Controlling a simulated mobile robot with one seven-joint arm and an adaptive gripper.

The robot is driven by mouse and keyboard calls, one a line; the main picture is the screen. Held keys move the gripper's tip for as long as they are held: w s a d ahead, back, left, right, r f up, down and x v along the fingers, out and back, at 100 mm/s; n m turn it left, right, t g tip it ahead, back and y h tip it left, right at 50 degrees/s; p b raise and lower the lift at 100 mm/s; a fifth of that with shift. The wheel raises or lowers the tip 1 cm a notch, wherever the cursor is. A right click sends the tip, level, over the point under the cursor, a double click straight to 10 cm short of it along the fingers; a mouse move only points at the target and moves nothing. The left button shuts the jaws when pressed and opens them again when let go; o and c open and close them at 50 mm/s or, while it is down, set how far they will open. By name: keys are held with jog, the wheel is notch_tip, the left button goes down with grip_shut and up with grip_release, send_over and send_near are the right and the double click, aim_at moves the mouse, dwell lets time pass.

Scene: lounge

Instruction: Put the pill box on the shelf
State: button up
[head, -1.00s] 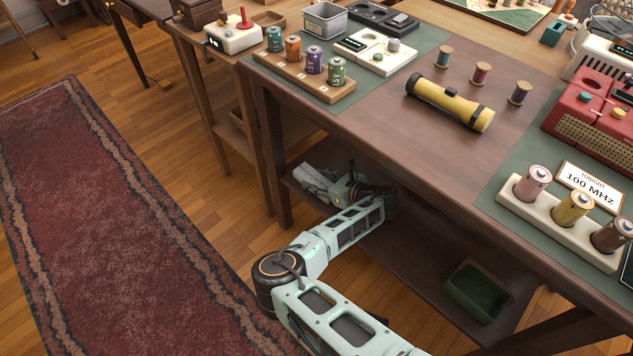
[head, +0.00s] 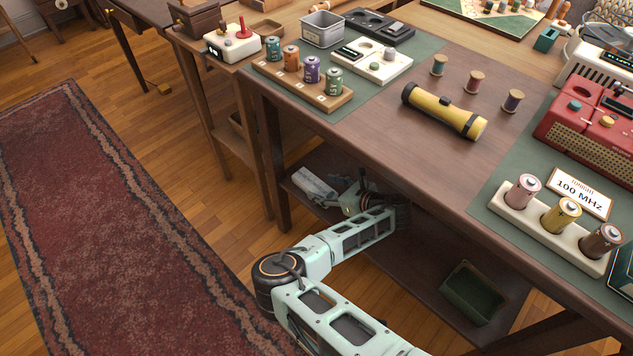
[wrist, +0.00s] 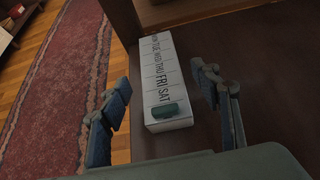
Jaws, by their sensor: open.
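The pill box (wrist: 160,62) is a long white box with day names such as FRI and SAT on top and a dark green piece at its near end. It lies on the dark wooden lower shelf (wrist: 275,75) under the workbench. In the head view the pill box (head: 315,187) shows as a pale shape on the shelf's left part (head: 410,250), partly hidden by my gripper (head: 347,192). My gripper is open and empty. In the wrist view its two fingers (wrist: 160,92) stand to either side of the box, with visible gaps; I cannot tell their height above it.
A green open bin (head: 473,293) sits at the shelf's right end. A table leg (head: 262,140) stands left of the shelf, and the tabletop (head: 385,125) overhangs it. The tabletop holds a yellow flashlight (head: 443,110), batteries and radios. The shelf's middle is largely clear.

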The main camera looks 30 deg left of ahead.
jog(key=p+v, duration=0.2)
jog(key=v, duration=0.5)
jog(key=shift+d+r, duration=0.1)
jog(key=shift+d, duration=0.1)
